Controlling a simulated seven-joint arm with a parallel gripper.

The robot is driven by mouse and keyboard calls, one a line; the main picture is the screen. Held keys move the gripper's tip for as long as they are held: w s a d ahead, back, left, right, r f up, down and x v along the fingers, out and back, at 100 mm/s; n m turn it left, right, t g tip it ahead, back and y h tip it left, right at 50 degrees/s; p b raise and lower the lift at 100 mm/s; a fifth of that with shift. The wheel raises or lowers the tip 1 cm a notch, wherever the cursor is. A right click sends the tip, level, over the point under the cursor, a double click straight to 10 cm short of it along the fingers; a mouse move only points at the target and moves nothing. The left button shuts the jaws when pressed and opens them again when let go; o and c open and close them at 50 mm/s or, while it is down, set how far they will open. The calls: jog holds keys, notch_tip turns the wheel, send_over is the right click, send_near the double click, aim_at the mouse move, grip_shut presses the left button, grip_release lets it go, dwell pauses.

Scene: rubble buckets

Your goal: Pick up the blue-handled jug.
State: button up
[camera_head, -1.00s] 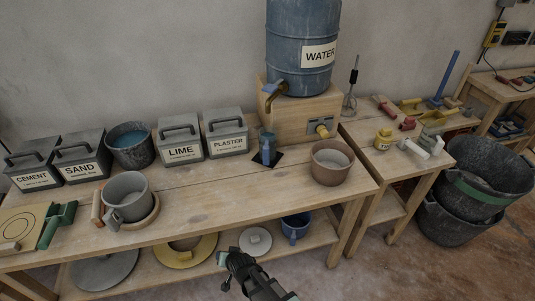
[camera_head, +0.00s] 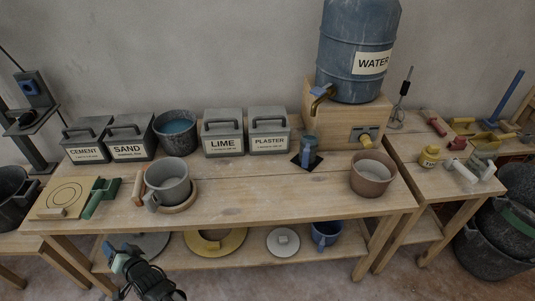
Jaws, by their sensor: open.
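A dark blue jug (camera_head: 326,234) stands on the lower shelf under the bench, toward the right, with its handle side hard to make out. A smaller blue-grey vessel (camera_head: 309,148) stands upright on a dark square pad on the bench top, below the tap. I cannot tell which of the two is the blue-handled jug. My gripper (camera_head: 114,252) is at the lower left, in front of the bench's front edge. It is open, with nothing seen in it, and well to the left of both vessels.
A grey mug (camera_head: 168,182) sits on a round wooden base, and a brown pot (camera_head: 373,174) stands at the bench's right. Labelled boxes (camera_head: 223,134) and the water barrel (camera_head: 358,50) line the back. Discs (camera_head: 283,242) lie on the shelf. The bench top's middle (camera_head: 265,190) is clear.

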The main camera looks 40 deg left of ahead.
notch_tip(320, 180, up, 11)
jog(key=s+a+n+g, duration=0.1)
jog(key=s+a+n, duration=0.1)
jog(key=n, duration=0.2)
jog(key=w+d+r, duration=0.1)
jog(key=w+r, duration=0.3)
jog(key=w, duration=0.1)
jog(key=m+t+h, duration=0.7)
jog(key=t+h, duration=0.1)
jog(key=t, duration=1)
send_near(306, 155)
jog(key=x, duration=0.6)
jog(key=shift+w+a+r, duration=0.1)
jog(key=shift+w+r, duration=0.2)
jog(key=shift+w, duration=0.1)
jog(key=shift+f+x, duration=0.1)
jog(key=shift+x, duration=1.2)
jog(key=shift+f+x, duration=0.15)
jog(key=shift+x, duration=1.15)
